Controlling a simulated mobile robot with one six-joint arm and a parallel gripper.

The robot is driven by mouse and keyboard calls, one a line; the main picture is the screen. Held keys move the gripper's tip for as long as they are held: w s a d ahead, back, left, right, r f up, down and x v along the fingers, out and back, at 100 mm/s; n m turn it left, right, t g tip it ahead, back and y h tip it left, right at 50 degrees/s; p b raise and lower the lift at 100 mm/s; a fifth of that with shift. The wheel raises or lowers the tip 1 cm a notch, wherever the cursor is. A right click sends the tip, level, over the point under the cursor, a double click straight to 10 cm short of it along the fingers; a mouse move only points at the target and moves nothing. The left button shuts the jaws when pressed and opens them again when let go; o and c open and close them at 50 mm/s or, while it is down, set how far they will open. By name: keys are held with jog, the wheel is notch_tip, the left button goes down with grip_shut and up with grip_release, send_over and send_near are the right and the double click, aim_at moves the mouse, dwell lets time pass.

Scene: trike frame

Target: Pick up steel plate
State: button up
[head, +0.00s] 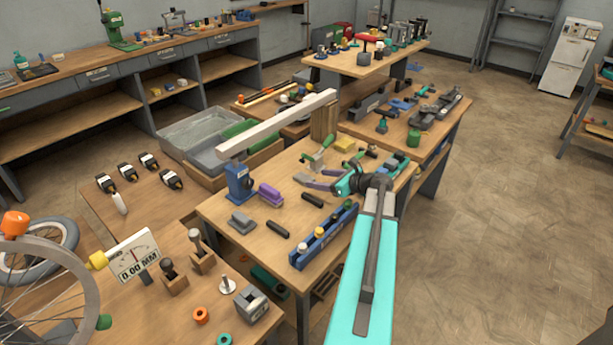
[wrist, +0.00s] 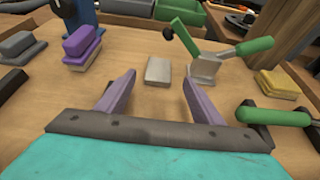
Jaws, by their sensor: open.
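The steel plate appears to be the small light grey block (wrist: 158,71) lying flat on the wooden bench (wrist: 130,88) in the wrist view. My gripper (wrist: 159,84) is open and empty, with its two purple fingers spread to the left and right. In this view the block lies between and slightly beyond the fingertips, apart from both. In the head view my gripper (head: 309,180) is over the middle bench, and I cannot clearly make out the block there.
A green-handled toggle clamp (wrist: 205,68) stands just right of the block. Purple blocks (wrist: 82,45) are at the left and yellow blocks (wrist: 280,84) at the right. A blue rack (head: 325,238) stands near the bench's front edge. Bare wood surrounds the block on its left.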

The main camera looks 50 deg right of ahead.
aim_at(303, 177)
jog(key=shift+w+f, duration=0.25)
jog(key=shift+w, duration=0.25)
jog(key=shift+p+x, duration=1)
jog(key=shift+x, duration=1.65)
jog(key=shift+a, duration=0.15)
jog(key=shift+r, duration=0.1)
jog(key=c, duration=1.5)
